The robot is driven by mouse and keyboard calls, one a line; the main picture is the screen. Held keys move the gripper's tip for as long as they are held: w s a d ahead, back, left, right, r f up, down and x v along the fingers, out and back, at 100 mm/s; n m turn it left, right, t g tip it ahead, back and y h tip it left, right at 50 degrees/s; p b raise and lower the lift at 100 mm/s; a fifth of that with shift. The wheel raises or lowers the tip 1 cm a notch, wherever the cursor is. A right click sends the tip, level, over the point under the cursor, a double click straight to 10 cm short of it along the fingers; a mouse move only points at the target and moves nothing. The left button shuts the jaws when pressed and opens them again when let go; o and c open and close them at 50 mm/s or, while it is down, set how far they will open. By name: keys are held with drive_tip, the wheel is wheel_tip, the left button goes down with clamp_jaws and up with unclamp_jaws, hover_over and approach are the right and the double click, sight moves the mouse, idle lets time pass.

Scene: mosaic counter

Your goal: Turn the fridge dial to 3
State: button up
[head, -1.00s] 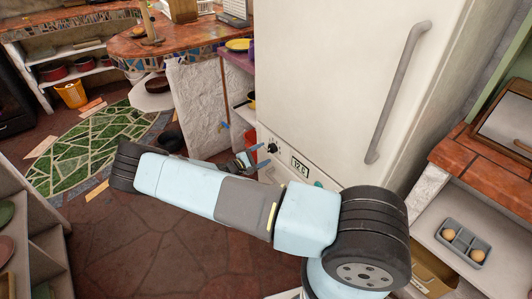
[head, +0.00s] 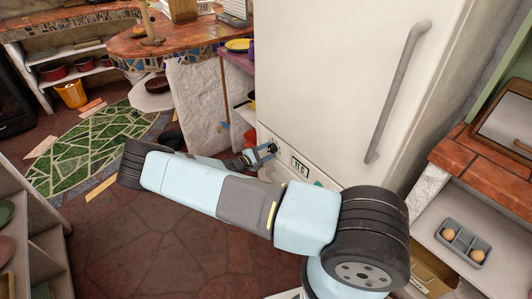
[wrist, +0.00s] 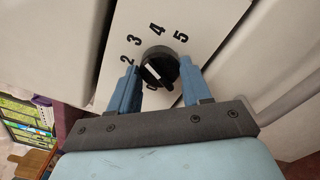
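The fridge dial (wrist: 158,66) is a round black knob with a white pointer mark, on a pale panel. The numbers 2, 3, 4 and 5 run over its top from left to right, and part of a 0 shows below it. In the head view my gripper (head: 264,153) reaches the panel low on the white fridge (head: 335,85). A small display (head: 300,166) there seems to read 11 C.
A long grey handle (head: 398,95) runs down the fridge door. A counter with a shelf and a grey egg tray (head: 465,242) stands at right. A white rough wall (head: 200,105) and purple shelf are left of the fridge.

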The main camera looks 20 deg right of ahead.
drive_tip(key=shift+s+f, duration=0.1)
drive_tip(key=shift+f, duration=0.05)
drive_tip(key=c, duration=0.4)
drive_tip(key=shift+s+f+n, duration=0.1)
drive_tip(key=shift+n, duration=0.6)
drive_tip(key=o, duration=1.1)
drive_tip(key=shift+a, duration=0.2)
drive_tip(key=v, duration=1.3)
drive_tip(key=shift+a, duration=0.2)
